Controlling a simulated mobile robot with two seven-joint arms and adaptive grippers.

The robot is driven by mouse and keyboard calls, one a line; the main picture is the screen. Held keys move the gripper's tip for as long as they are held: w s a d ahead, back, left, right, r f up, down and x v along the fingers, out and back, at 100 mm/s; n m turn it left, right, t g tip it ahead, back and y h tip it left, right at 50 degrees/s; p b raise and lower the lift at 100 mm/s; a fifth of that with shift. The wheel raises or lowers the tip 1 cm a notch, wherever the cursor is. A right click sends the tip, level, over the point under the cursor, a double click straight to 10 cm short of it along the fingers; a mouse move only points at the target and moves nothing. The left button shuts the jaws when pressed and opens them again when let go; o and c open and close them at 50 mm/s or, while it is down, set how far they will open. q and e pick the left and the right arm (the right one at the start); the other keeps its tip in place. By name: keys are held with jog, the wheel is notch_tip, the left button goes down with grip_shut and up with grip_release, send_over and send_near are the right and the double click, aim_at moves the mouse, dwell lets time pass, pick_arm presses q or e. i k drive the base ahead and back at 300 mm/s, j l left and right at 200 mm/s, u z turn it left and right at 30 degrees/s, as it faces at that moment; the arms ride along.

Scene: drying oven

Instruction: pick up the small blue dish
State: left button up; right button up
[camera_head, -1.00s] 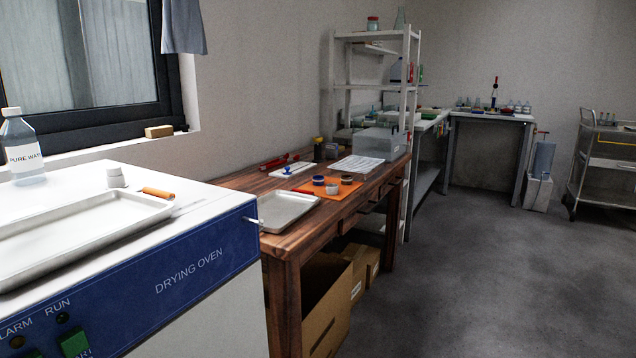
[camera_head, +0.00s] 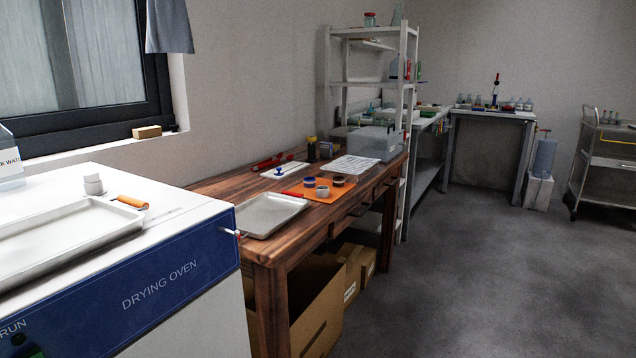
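The small blue dish (camera_head: 309,182) sits on an orange mat (camera_head: 317,198) on the wooden table (camera_head: 243,187). It is round and low, with a blue rim. A pale grey dish (camera_head: 322,192) stands close to its lower right, and a dark dish with a tan inside (camera_head: 338,180) is to its right. Neither of my grippers is in view.
The drying oven (camera_head: 165,285), with a metal tray (camera_head: 60,240) on top, fills the lower left. Another tray (camera_head: 268,228) lies on the table's near end. A grey box (camera_head: 375,143) and white shelves (camera_head: 402,90) stand beyond. The floor (camera_head: 470,270) at right is clear.

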aim_at(309, 182)
jog(key=i+l, duration=0.2)
jog(key=l, duration=0.15)
jog(key=i+l, duration=0.2)
jog(key=l, duration=0.15)
jog(key=i+l, duration=0.15)
jog(key=l, duration=0.2)
